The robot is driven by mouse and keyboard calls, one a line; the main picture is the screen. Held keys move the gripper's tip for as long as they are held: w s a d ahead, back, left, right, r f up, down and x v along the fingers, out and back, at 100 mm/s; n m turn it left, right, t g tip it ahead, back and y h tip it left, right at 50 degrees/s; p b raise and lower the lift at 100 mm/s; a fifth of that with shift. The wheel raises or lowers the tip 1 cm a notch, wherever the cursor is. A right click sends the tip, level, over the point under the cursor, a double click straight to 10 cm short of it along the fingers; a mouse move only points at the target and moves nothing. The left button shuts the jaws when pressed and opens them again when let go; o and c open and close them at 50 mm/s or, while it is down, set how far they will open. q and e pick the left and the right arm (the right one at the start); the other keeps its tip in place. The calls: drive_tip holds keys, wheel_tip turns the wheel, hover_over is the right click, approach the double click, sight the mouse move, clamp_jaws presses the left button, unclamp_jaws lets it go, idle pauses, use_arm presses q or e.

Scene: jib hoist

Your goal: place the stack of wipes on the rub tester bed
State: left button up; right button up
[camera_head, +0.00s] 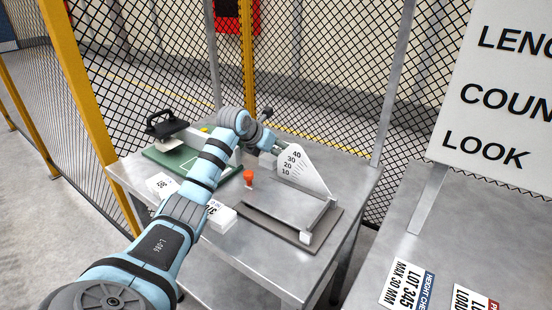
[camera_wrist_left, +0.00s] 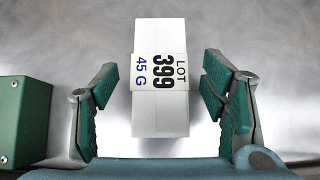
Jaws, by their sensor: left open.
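In the left wrist view, a white stack of wipes (camera_wrist_left: 160,115) with a printed band reading LOT 399, 45 G lies on the steel table. My left gripper (camera_wrist_left: 160,88) is open, with one finger on each side of the stack and visible gaps between. In the head view my left arm reaches over the table and its fingers are mostly hidden. The rub tester, with a green base (camera_head: 157,156) and black handle (camera_head: 166,124), stands at the table's left back. My arm covers part of its bed. My right gripper is not in view.
A white banded stack (camera_head: 224,218) and a labelled white item (camera_head: 160,185) lie beside my arm. A grey device with a numbered white scale (camera_head: 300,172) stands on the right of the table. A green block (camera_wrist_left: 25,120) is left of the gripper. Mesh fencing backs the table.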

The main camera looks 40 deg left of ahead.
use_arm(q)
drive_tip(key=shift+w+f, duration=0.2)
drive_tip(key=shift+f, duration=0.05)
drive_tip(key=shift+s+r, duration=0.1)
drive_tip(key=shift+r, duration=0.05)
drive_tip(key=c, duration=1.4)
drive_tip(key=shift+r, duration=0.1)
